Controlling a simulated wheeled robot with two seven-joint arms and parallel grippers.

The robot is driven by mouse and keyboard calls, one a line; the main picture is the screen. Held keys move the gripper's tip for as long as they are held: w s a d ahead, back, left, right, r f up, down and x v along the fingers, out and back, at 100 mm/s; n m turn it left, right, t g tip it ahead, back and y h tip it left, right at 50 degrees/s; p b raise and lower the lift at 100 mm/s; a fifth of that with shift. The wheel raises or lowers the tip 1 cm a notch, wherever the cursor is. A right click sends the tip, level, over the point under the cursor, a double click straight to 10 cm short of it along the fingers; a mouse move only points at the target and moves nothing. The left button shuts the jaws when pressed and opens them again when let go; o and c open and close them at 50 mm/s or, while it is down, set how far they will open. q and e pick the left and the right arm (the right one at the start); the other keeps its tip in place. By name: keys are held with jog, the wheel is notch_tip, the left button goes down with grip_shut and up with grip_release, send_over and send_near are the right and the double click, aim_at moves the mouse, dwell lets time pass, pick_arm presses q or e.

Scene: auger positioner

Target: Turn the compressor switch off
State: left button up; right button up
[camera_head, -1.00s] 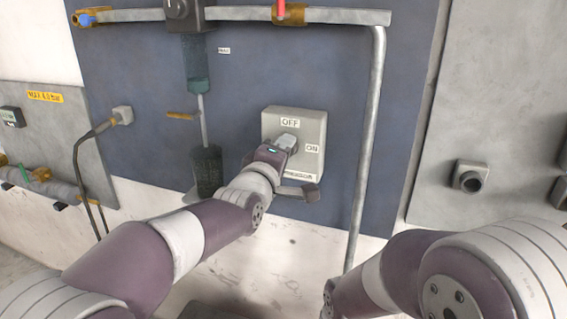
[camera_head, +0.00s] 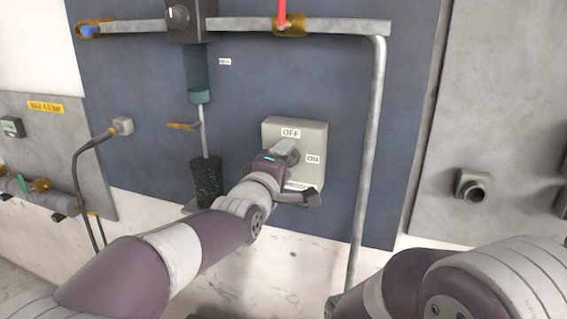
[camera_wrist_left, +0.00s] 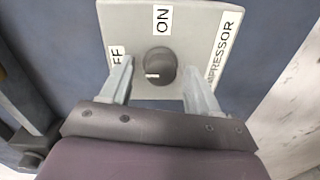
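The compressor switch box (camera_head: 315,135) is a light grey box on the blue panel, with labels OFF at its top and ON at its right. In the left wrist view the box (camera_wrist_left: 194,17) carries a round dark knob (camera_wrist_left: 160,66) with a white mark pointing toward the OFF side. My right gripper is out of view; only my right arm shows.
A grey pipe (camera_head: 369,140) runs down to the right of the box. A grey panel with a socket (camera_head: 472,185) is farther right.

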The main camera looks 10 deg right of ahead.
pick_arm(q)
jog(key=b+v, duration=0.1)
jog(key=v, duration=1.1)
jog(key=shift+s+a+b, duration=0.2)
jog(key=shift+s+b, duration=0.05)
jog(key=shift+b, duration=0.05)
